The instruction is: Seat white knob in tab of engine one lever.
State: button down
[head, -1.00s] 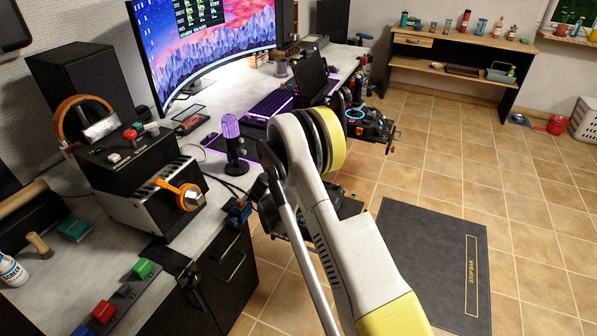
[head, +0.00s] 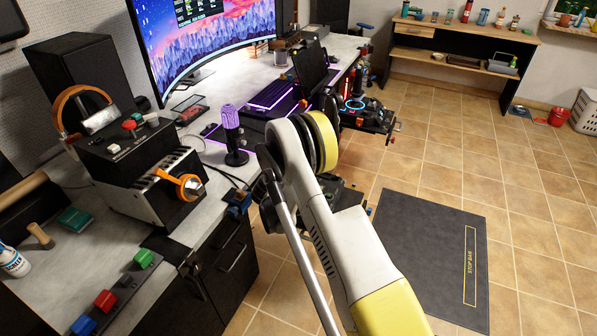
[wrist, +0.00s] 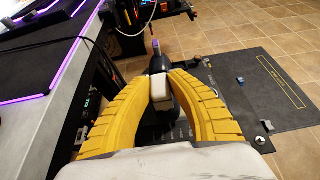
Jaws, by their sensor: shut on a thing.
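My gripper (wrist: 160,82) has two curved yellow fingers, shut on a small white block, the white knob (wrist: 160,98), in the wrist view. The knob sits between the fingertips, over a dark unit (wrist: 165,130) beside the desk. Just beyond the knob stands a black upright grip (wrist: 157,62) with a pale purple top. I cannot tell whether the knob touches anything beneath it. The engine one lever and its tab cannot be made out. In the head view my arm hides my gripper and most of the dark unit (head: 347,197).
The desk edge (wrist: 62,115) runs along the left of the wrist view. A control unit (head: 370,117) juts from the desk farther back. A microphone (head: 231,130) and an orange-handled box (head: 150,170) stand on the desk. A dark mat (head: 425,240) lies on open tiled floor.

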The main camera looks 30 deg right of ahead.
jog(key=c, duration=1.2)
grip_release()
jog(key=v, duration=1.2)
